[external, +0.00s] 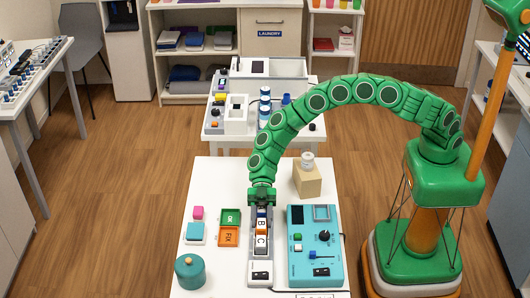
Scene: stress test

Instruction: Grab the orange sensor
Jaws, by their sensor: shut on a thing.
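A light grey rack (260,270) stands on the white table and holds a row of small blocks. The orange block (262,232) sits in the row, near the white labels B and C, and looks like the orange sensor. A dark blue part (262,212) shows behind it, nearer my gripper. My gripper (262,200) points down over the far end of the rack, behind the orange block in the picture. It is shut on a small block there, mostly hidden by the fingers. I cannot tell its colour or whether it is lifted.
A turquoise instrument (302,272) stands right of the rack, with a wooden block (307,178) behind it. A second bench (238,142) stands behind.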

